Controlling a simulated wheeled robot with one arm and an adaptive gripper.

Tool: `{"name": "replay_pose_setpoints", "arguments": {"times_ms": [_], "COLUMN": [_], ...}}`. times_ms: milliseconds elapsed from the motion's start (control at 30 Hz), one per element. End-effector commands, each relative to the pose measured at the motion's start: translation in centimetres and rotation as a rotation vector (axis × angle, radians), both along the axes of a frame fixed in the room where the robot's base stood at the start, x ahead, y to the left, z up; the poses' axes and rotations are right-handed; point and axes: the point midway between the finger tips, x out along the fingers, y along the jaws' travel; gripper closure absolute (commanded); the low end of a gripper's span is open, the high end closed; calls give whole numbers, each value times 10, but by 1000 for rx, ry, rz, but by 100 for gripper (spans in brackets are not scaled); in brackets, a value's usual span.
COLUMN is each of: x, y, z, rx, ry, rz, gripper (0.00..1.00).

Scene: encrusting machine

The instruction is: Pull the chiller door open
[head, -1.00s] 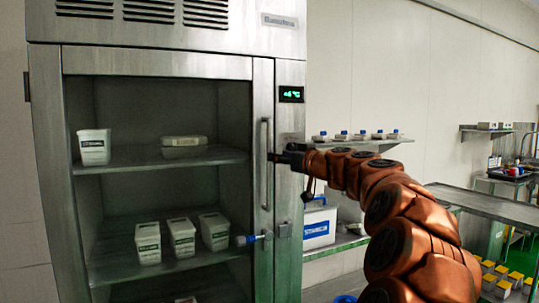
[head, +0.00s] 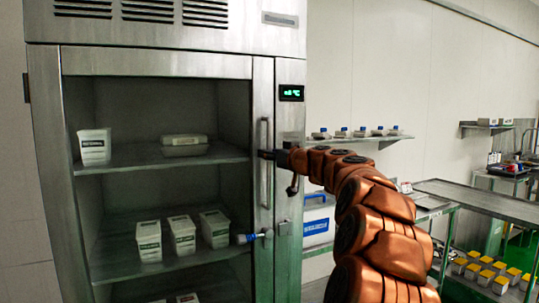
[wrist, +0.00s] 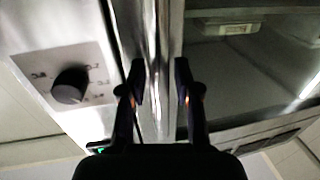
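The chiller door (head: 262,90) is a steel frame around a large see-through panel, and it looks shut in the head view. Its vertical bar handle (head: 264,185) runs along the right side of the frame. My gripper (head: 266,155) is at the handle's middle height. In the wrist view, the two dark fingers of my gripper (wrist: 160,88) stand apart, one on each side of the shiny handle bar (wrist: 155,70). I see no clear grip on the bar; exact contact is hard to tell.
White tubs (head: 183,235) stand on shelves inside. A dial (wrist: 70,85) is left of the handle in the wrist view. A wall shelf (head: 360,139) and a steel table (head: 480,197) are to the right.

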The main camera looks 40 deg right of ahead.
Motion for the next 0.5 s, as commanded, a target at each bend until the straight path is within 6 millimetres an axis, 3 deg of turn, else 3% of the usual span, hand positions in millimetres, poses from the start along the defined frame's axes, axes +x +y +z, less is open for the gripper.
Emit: {"name": "replay_pose_setpoints", "arguments": {"times_ms": [267, 500], "x": [0, 0], "y": [0, 0], "z": [0, 0], "rx": [0, 1], "ry": [0, 0], "rz": [0, 0], "gripper": [100, 100]}}
